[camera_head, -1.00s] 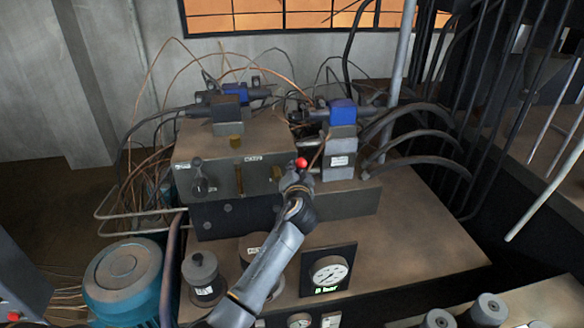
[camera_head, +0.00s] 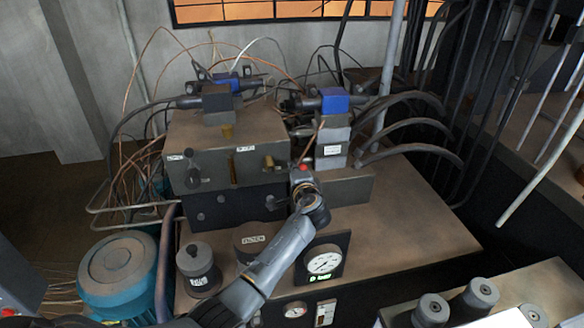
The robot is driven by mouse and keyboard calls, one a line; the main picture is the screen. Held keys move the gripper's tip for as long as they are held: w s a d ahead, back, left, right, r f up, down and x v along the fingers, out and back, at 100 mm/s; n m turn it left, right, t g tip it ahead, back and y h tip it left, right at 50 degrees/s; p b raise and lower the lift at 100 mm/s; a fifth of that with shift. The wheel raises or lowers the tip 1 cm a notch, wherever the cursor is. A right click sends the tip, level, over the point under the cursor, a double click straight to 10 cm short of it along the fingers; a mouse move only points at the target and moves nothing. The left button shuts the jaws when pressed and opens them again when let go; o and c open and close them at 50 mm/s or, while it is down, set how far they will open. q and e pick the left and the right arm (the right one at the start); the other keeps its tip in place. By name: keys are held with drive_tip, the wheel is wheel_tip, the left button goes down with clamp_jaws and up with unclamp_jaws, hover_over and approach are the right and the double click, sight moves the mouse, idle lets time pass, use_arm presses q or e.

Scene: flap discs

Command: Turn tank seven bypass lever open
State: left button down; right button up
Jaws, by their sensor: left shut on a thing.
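A lever with a red ball knob (camera_head: 304,167) sits at the front of the grey valve block (camera_head: 334,140) with the blue cap. A thin reddish rod runs up from the knob. My left gripper (camera_head: 302,180) reaches in from the lower left and is shut on the lever just below the knob. The gripper hides the grasped part and the lever's pivot. No readable tank number shows near it. My right gripper is not in view.
A brown manifold box (camera_head: 215,150) stands left of the lever. Black hoses (camera_head: 412,150) curve away at its right. A round gauge (camera_head: 324,262) and capped cylinders (camera_head: 199,268) stand in front. A teal motor (camera_head: 118,275) is at lower left.

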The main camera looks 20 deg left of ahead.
use_arm(q)
drive_tip(key=shift+d+f, duration=0.25)
drive_tip(key=shift+d, duration=0.05)
drive_tip(key=c, duration=1.4)
unclamp_jaws()
drive_tip(key=shift+d+r, duration=0.1)
drive_tip(key=shift+d, duration=0.05)
drive_tip(key=v, duration=1.2)
drive_tip(key=shift+d, duration=0.1)
